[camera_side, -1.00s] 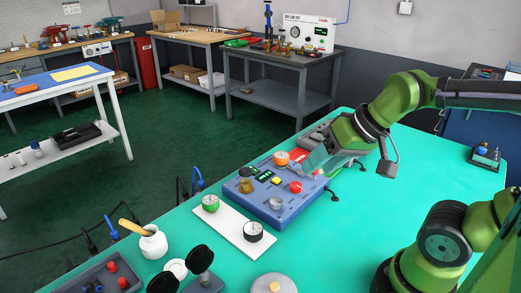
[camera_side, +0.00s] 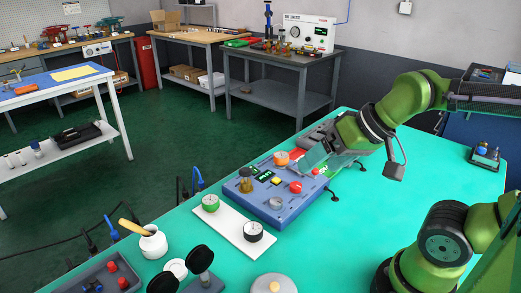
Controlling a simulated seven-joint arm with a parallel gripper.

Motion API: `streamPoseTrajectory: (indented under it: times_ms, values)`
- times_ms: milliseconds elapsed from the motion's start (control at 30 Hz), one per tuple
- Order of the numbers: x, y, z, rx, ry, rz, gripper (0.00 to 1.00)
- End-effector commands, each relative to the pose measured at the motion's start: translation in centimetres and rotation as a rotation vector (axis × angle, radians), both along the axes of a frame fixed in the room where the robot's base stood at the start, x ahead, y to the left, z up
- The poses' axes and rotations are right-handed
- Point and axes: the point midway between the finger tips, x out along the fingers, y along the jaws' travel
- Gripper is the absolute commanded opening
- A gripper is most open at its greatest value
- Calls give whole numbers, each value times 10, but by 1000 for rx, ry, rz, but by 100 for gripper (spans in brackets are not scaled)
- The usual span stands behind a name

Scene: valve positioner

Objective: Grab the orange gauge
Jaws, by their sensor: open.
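The orange gauge (camera_side: 282,158) is a small round orange piece at the back of the blue-grey valve positioner box (camera_side: 287,212). My gripper (camera_side: 308,162) is above the back right part of the box, just right of the orange gauge and apart from it as far as I can tell. The jaws are open, with nothing visible between them. The fingertips are small and partly see-through here, so their exact height over the box is hard to judge.
The box also carries a brass fitting (camera_side: 245,181), a red knob (camera_side: 295,187) and a yellow button (camera_side: 275,181). A white plate (camera_side: 232,229) with a green gauge (camera_side: 210,203) and a black gauge (camera_side: 253,231) lies in front.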

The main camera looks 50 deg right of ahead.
Motion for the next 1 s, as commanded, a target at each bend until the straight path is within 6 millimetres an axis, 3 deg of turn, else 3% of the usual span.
streamPoseTrajectory:
  times_ms: [167, 267, 533, 800, 900, 1000]
  values:
    - [5, -9, -10, 1, 47, -36, 82]
    - [23, -23, -14, 0, 103, -87, 82]
    - [108, -96, -20, -85, 251, -67, 82]
    - [183, -187, -46, -204, 337, 163, 82]
    - [202, -210, -50, -259, 333, 285, 82]
    - [213, -215, -39, -319, 306, 392, 82]
